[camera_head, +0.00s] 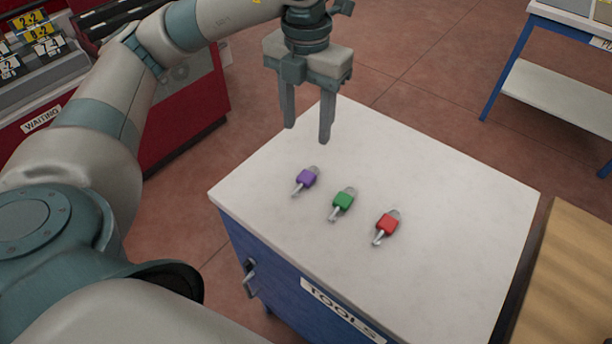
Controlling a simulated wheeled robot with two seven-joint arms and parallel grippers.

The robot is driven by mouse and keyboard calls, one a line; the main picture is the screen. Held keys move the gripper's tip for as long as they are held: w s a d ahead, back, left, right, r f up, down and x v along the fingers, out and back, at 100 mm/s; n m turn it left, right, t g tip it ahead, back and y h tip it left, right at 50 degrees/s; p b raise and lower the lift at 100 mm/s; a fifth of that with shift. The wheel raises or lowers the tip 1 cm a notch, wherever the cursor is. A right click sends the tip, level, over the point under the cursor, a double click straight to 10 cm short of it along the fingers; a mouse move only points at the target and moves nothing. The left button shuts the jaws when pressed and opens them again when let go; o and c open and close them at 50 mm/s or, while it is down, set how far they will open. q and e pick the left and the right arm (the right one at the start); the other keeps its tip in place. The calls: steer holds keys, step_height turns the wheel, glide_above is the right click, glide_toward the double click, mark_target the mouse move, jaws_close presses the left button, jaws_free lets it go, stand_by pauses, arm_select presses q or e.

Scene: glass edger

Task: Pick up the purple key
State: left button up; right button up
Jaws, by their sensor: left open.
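The purple key (307,179) lies on the white top of the tool cabinet (450,200), left of a green key (343,201) and a red key (387,225). The three keys lie apart in a slanting row. My left gripper (307,138) is open and empty, with its two fingers pointing down. It appears above the cabinet top, just above the purple key in the picture, and touches no key. My right gripper is not in view.
A red cabinet (185,110) with a "WAITING" label stands at the left. A blue-framed table with a white shelf (560,100) is at the upper right. A wooden surface (570,280) is at the lower right. The cabinet top around the keys is clear.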

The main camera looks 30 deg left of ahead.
arm_select(q)
steer(key=p, duration=0.1)
glide_above(307, 175)
steer(key=shift+s+f, duration=0.15)
steer(key=shift+f, duration=3.85)
steer(key=shift+f, duration=0.1)
steer(key=shift+f+p, duration=0.6)
steer(key=shift+f, duration=0.1)
step_height(307, 175, down, 3)
steer(key=shift+r+p, duration=0.1)
steer(key=shift+p, duration=0.55)
steer(key=shift+w+f, duration=0.2)
steer(key=shift+f, duration=0.25)
steer(key=c, duration=1.1)
